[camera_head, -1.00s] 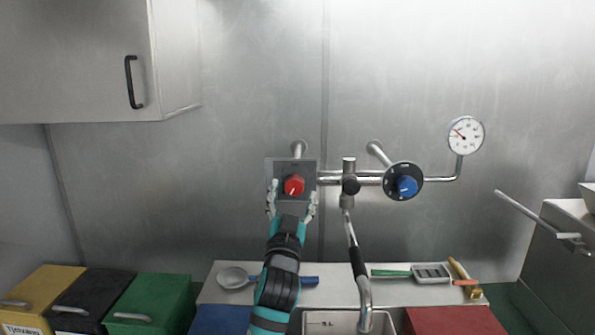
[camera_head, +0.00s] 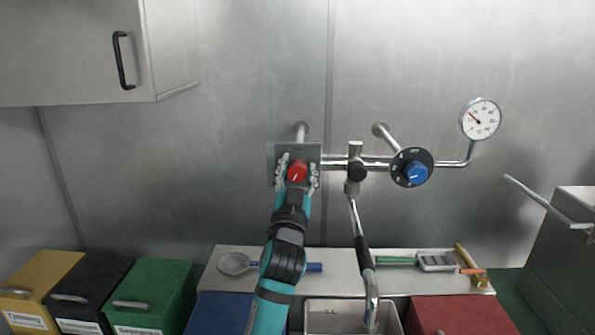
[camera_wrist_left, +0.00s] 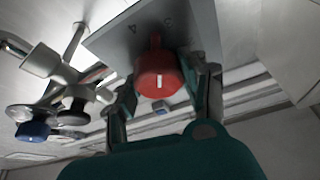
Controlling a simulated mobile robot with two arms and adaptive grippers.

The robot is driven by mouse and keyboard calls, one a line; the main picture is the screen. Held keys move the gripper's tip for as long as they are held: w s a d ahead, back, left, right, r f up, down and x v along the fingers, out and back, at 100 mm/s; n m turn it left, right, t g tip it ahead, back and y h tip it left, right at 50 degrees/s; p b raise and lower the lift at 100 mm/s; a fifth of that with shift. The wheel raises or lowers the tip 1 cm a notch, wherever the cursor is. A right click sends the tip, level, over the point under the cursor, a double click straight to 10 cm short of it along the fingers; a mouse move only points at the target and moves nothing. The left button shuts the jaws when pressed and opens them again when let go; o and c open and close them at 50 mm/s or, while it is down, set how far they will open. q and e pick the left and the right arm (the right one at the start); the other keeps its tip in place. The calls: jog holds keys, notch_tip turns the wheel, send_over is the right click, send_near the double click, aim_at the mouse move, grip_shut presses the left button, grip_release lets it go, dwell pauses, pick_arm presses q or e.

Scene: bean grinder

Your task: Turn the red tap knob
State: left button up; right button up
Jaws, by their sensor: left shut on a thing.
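The red tap knob (camera_head: 298,171) sits on a square grey plate (camera_head: 271,153) at the left end of the wall pipework. My right gripper does not show in either view.
A blue knob (camera_head: 416,173) on a black dial and a round gauge (camera_head: 480,119) are to the right. A spout (camera_head: 361,245) hangs over the sink (camera_head: 318,308). Yellow, black and green bins (camera_head: 150,290) stand at the lower left. A cabinet (camera_head: 70,50) hangs at the upper left.

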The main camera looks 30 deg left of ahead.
pick_arm(q)
jog(key=shift+c, duration=1.2)
jog(key=shift+r+m+p, duration=0.1)
jog(key=shift+m+p, duration=0.2)
jog(key=shift+p, duration=0.05)
jog(key=shift+h, duration=0.4)
jog(key=o, duration=1.2)
jog(key=shift+s+f, duration=0.1)
jog(key=shift+f, duration=0.1)
jog(key=shift+s+d+f, duration=0.2)
jog(key=shift+s, duration=0.05)
jog(key=v, duration=1.1)
